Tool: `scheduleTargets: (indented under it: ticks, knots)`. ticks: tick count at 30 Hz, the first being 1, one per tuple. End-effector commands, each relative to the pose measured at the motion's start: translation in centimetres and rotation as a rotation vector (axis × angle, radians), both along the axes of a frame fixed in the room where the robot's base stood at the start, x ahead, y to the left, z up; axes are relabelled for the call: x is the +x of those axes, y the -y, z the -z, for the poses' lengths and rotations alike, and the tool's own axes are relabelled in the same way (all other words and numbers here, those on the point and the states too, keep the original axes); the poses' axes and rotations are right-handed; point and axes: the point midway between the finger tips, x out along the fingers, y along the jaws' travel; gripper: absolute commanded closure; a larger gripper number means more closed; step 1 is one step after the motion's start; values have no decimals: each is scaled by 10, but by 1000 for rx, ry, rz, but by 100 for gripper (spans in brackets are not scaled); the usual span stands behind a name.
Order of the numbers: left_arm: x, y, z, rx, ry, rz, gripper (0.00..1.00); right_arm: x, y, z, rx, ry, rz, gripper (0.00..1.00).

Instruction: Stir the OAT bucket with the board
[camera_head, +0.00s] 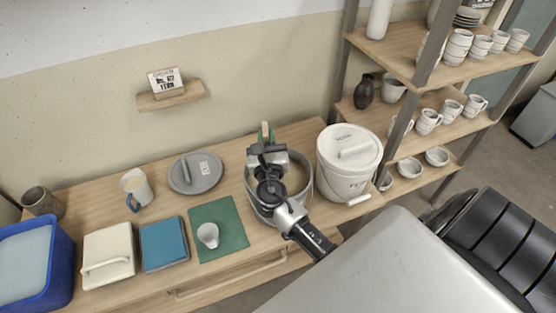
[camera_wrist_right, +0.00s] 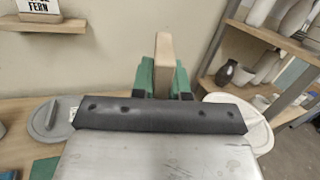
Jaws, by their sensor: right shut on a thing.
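My right gripper (camera_head: 265,138) is over the open grey bucket (camera_head: 304,188) and hides much of its mouth. Its green fingers (camera_wrist_right: 163,82) are shut on the board (camera_wrist_right: 164,55), a pale wooden piece standing upright between them. The board's lower end is hidden, so I cannot tell whether it reaches the glaze. Beige glaze (camera_head: 296,173) shows inside the bucket at the right. No OAT label is readable. A white bucket (camera_head: 343,178) with its lid on stands to the right. My left gripper is out of view.
A grey lid (camera_head: 208,170) lies on the wooden table (camera_head: 95,200) to the left. A mug (camera_head: 137,188), green mat (camera_head: 232,222), small cup (camera_head: 208,235), blue block (camera_head: 164,243) and blue tub (camera_head: 62,265) also stand there. Shelves of pottery (camera_head: 460,85) rise at right.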

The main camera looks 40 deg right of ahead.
Motion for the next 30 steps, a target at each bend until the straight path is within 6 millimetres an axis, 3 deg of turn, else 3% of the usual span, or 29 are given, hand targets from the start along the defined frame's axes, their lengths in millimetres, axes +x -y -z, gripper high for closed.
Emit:
scheduleTargets:
  ticks: [1,30]
  knots:
    - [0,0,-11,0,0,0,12,0,-1,-11,-1,1,0,100]
    - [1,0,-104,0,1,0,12,-8,-19,-105,0,0,0,100]
